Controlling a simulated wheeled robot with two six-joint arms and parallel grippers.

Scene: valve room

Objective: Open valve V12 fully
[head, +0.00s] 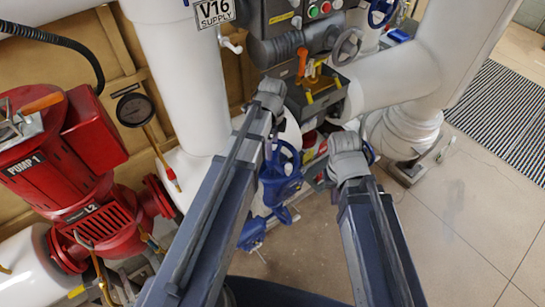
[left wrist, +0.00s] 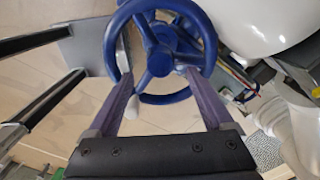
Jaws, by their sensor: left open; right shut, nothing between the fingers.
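A blue handwheel (left wrist: 160,72) fills the upper middle of the left wrist view. Its hub and spokes face the camera. My left gripper (left wrist: 157,62) is open, with one finger at each side of the wheel's near rim; I cannot tell whether they touch it. In the head view a blue valve wheel (head: 283,158) shows between my two arms, partly covered by the left one. My right gripper (head: 348,160) is right of it, shut and empty, with its fingertips mostly hidden by the wrist. No V12 tag is readable.
A red pump (head: 50,150) labelled PUMP 1 stands at the left, near a round gauge (head: 134,109). A V16 SUPPLY sign (head: 214,12) hangs on a white pipe. A large white pipe (head: 395,80) bends down at the right.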

